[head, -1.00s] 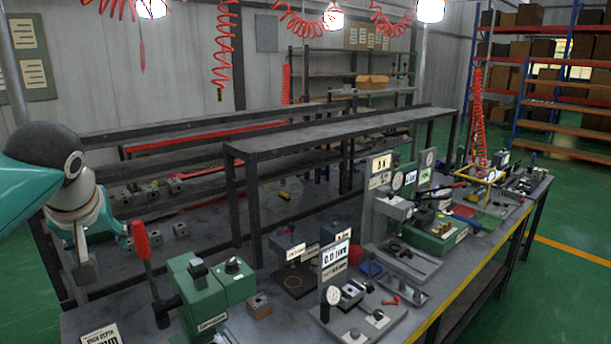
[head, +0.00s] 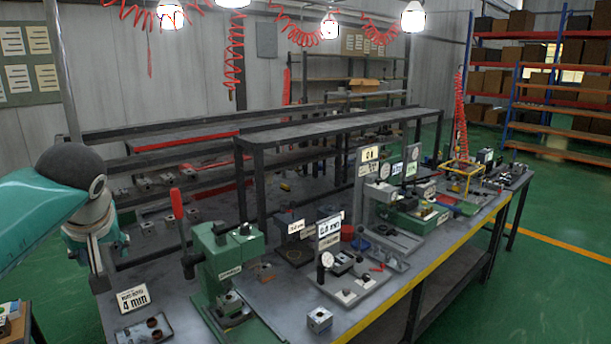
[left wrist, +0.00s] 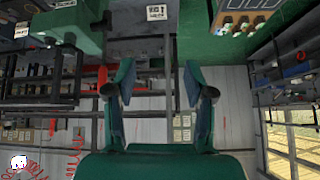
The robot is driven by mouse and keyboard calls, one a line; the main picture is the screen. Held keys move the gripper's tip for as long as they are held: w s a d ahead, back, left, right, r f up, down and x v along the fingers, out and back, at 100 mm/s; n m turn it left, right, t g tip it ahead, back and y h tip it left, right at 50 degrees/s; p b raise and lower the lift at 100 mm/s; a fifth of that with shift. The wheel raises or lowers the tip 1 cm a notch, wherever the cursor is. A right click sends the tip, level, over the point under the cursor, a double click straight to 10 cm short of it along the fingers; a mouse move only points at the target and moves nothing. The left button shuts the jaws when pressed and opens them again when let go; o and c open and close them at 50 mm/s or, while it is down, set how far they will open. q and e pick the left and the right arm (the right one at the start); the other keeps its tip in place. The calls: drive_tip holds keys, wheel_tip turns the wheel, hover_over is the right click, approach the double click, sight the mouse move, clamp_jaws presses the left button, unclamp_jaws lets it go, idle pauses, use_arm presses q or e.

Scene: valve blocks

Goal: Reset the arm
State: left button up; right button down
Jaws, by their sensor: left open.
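My left arm comes in from the left in the head view, and its gripper (head: 98,262) hangs beside the left end of the workbench (head: 262,318). In the left wrist view the two fingers of the left gripper (left wrist: 158,85) stand apart with nothing between them. The gripper is open and empty. My right gripper is not in either view.
A green press (head: 228,262) with a red lever stands on the bench near the arm. A "4 mm" sign (head: 133,298) and a dark tray (head: 152,328) are at the bench's left end. A metal block (head: 319,320) lies near the front edge. Green floor (head: 540,290) is clear at the right.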

use_arm(q)
drive_tip(key=w+a+f+t+y, duration=0.15)
drive_tip(key=w+f, duration=0.25)
drive_tip(key=f, duration=0.5)
drive_tip(key=w+a+f+y, duration=0.1)
drive_tip(key=w+f+y, duration=0.25)
drive_tip(key=f, duration=0.65)
drive_tip(key=d+f+m+t+h+b, duration=0.1)
drive_tip(key=d+f+m+h, duration=0.35)
drive_tip(key=f, duration=1.25)
drive_tip(key=s+d+f+g+h, duration=0.2)
drive_tip(key=s+d+f+h, duration=0.3)
drive_tip(key=s+d+f, duration=0.7)
drive_tip(key=s+d+f+g+h, duration=0.2)
drive_tip(key=s+d+f+g, duration=0.1)
drive_tip(key=s, duration=0.6)
drive_tip(key=s+d+f+g+h, duration=0.2)
drive_tip(key=s+d+f, duration=0.3)
drive_tip(key=s, duration=0.5)
drive_tip(key=shift+s+f+g+b, duration=0.2)
drive_tip(key=shift+f+g+b, duration=0.1)
drive_tip(key=shift+g, duration=0.15)
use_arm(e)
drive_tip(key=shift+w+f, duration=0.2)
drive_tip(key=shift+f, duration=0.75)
